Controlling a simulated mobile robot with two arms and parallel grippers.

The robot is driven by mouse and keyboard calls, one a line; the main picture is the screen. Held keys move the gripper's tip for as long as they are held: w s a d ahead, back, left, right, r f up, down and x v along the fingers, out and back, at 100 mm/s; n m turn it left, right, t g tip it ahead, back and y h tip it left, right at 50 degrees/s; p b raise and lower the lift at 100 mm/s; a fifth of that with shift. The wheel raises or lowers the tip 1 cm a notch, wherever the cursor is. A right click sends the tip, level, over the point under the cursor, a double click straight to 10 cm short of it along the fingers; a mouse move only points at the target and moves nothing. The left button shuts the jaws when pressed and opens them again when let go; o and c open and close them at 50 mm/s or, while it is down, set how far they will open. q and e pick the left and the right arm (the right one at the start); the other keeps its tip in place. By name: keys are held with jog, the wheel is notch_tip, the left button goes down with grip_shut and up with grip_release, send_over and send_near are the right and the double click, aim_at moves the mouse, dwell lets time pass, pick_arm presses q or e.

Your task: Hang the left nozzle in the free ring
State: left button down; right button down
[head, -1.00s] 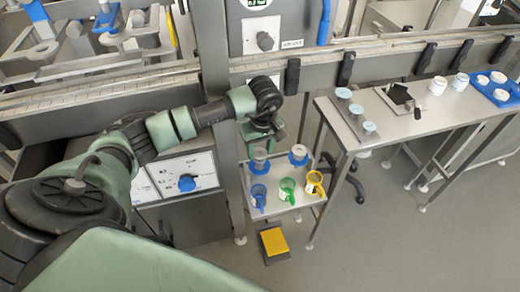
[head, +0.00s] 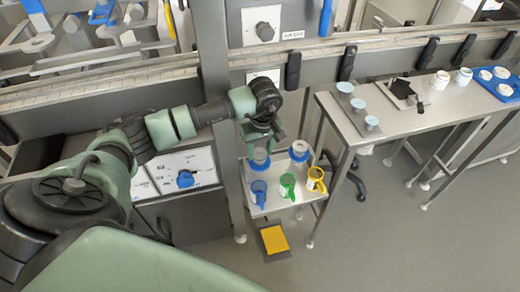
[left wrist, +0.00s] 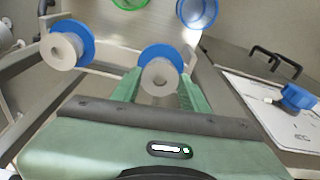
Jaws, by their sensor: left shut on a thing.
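The left nozzle, a white piece with a blue flange, stands at the back left of the small side table (head: 272,205) in the head view (head: 259,158). It shows between my green fingers in the left wrist view (left wrist: 160,72). My left gripper (head: 261,144) comes down on it from above and is shut on it. A second, similar nozzle (head: 299,150) stands to its right, at the left in the wrist view (left wrist: 68,46). I cannot make out a free ring with certainty. My right gripper is not in view.
Blue (head: 259,192), green (head: 287,184) and yellow (head: 316,179) jugs stand along the table's front. A grey post (head: 222,130) rises at its left. A long steel table (head: 430,112) holds cups and a blue tray. A yellow pedal (head: 274,239) lies on the floor.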

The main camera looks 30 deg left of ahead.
pick_arm(q)
jog(key=shift+f, duration=0.1)
dwell(0.3)
jog(key=shift+c, duration=1)
grip_release()
jog(key=shift+r+p, duration=2.05)
jog(key=shift+r, duration=1.45)
